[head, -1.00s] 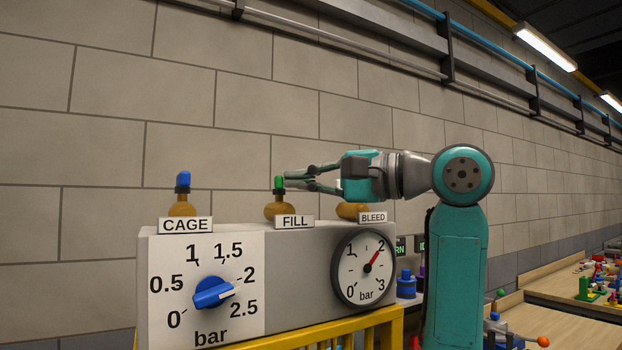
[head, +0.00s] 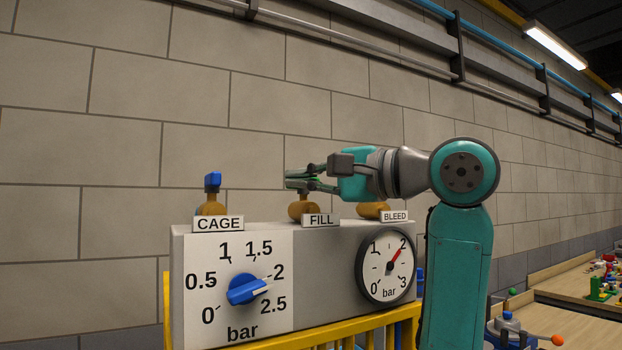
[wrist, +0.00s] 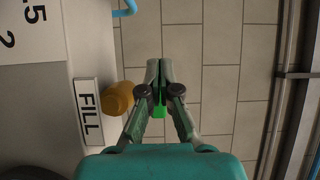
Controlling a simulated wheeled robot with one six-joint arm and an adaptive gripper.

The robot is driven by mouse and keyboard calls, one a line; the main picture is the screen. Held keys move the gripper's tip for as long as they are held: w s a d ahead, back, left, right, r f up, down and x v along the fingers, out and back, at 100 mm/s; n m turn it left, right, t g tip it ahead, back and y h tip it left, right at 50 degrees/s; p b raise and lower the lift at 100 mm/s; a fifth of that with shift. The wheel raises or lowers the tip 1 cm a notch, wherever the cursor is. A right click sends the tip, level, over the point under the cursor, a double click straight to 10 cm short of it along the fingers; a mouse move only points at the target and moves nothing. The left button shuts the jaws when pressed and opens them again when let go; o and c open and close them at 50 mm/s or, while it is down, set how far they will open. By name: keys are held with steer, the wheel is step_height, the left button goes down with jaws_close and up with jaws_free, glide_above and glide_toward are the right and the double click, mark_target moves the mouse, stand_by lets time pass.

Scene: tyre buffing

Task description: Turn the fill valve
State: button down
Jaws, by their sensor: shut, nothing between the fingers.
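The fill valve has a brass body (head: 303,210) on top of the grey panel, behind the FILL label (head: 321,220). In the head view its green handle is mostly hidden by my fingers. My gripper (head: 289,181) lies level above the brass body and points left, with its fingertips just past the stem. In the wrist view my gripper (wrist: 158,66) has its fingertips together. The green handle (wrist: 159,111) shows in the gap behind the fingertips, and the brass body (wrist: 118,98) is to the left. I cannot tell whether the fingers touch the handle.
The CAGE valve with a blue handle (head: 212,180) stands left, and the BLEED valve (head: 373,210) is under my wrist. The gauge (head: 387,265) needle is near 2 bar. A blue knob (head: 247,289) is on the panel's dial. A yellow rail (head: 340,328) runs below; the wall is behind.

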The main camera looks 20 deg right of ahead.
steer(key=shift+w+a, duration=0.25)
steer(key=shift+a, duration=0.25)
steer(key=shift+a+m+t+h, duration=0.25)
steer(key=shift+m+t+h, duration=0.05)
steer(key=shift+h, duration=0.1)
steer(key=shift+w+m+h, duration=0.15)
steer(key=shift+m+h, duration=0.15)
steer(key=shift+h, duration=0.1)
steer(key=shift+t, duration=0.3)
steer(key=v, duration=1.2)
